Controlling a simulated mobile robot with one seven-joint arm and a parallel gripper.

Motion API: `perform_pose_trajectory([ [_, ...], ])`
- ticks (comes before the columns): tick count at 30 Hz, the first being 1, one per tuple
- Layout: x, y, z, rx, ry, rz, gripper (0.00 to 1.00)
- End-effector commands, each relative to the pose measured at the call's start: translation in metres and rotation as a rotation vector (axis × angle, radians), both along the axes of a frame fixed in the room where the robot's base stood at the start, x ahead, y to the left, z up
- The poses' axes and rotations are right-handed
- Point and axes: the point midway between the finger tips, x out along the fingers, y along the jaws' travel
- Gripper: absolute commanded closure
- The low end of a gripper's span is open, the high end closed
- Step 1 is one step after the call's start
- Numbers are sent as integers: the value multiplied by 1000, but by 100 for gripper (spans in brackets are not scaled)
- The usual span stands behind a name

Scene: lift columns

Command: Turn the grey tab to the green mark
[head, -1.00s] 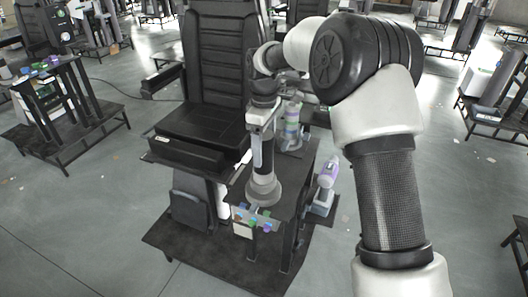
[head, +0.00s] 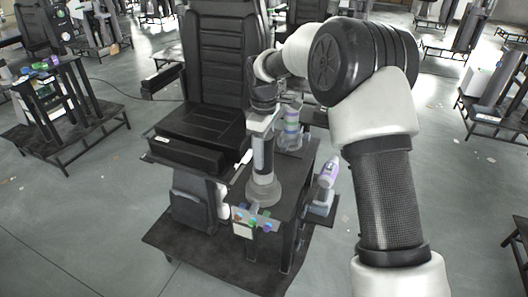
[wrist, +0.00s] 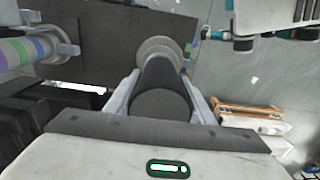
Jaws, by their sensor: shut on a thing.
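A small grey piece, seemingly the tab (wrist: 187,66), sticks out at the right of the column's base in the wrist view. Small coloured marks lie close to it, one looking green; they are too small to match surely. Coloured pieces, one green (head: 240,211), sit along the table's front edge.
A black chair (head: 222,60) stands left of the table (head: 290,195). A striped column (head: 292,128) stands behind the held one and shows at the wrist view's left (wrist: 25,48). A purple-and-white object (head: 328,175) is at the right.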

Motion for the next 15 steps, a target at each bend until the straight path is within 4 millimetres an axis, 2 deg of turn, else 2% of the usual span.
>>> perform_pose_trajectory([
  [5,0,0,2,1,2,54,91],
  [15,1,0,3,1,2,277,91],
])
